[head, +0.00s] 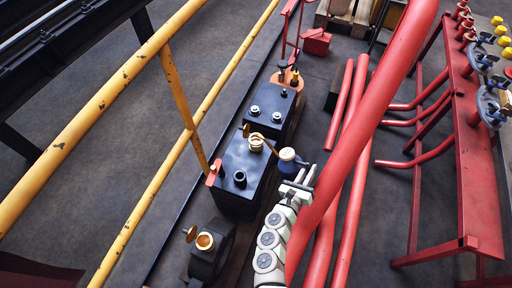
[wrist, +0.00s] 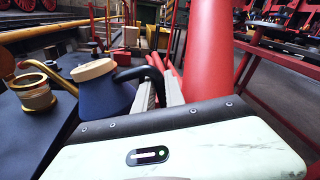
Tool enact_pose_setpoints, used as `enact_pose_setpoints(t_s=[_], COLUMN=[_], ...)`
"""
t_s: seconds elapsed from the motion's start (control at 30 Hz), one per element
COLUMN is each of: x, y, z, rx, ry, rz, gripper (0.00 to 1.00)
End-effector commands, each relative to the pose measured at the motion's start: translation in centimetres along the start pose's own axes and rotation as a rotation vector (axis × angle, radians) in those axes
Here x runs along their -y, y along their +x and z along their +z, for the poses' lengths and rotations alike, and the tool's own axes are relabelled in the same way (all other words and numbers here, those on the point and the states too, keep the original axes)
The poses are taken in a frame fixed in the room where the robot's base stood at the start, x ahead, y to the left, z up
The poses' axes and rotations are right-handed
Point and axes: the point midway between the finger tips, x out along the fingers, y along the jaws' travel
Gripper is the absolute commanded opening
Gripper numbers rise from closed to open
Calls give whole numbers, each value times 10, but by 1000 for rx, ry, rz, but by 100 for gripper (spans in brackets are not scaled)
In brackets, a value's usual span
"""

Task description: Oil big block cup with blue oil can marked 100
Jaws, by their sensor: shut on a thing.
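The blue oil can (head: 288,155) has a cream lid, a dark handle and a thin brass spout; no 100 mark is legible. My gripper (head: 302,178) is shut on its handle, and in the wrist view the fingers (wrist: 158,96) stand just right of the blue can (wrist: 106,98). The big black block (head: 238,168) lies left of the can. Its brass cup (head: 256,144) has its lid swung open. The spout reaches left to the cup's mouth and appears over the cup (wrist: 34,94) in the wrist view. Whether the tip touches, or oil flows, I cannot tell.
A lower black block (head: 209,262) has another open-lidded brass cup (head: 205,241). A smaller block (head: 272,108) stands behind. A thick red pipe (head: 375,115) passes close right of my gripper. A yellow rail (head: 160,187) runs left; a red bench (head: 468,180) stands right.

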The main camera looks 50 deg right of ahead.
Motion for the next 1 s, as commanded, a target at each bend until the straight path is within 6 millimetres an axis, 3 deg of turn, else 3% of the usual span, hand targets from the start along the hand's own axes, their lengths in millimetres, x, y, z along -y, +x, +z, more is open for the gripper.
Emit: enact_pose_setpoints(t_s=[0.27,0.7,1.0], x=[0,-21,-19], y=[1,2,3], z=[1,-41,-42], rx=[3,40,45], ry=[6,204,220], rz=[0,4,-1], gripper=[0,0,0])
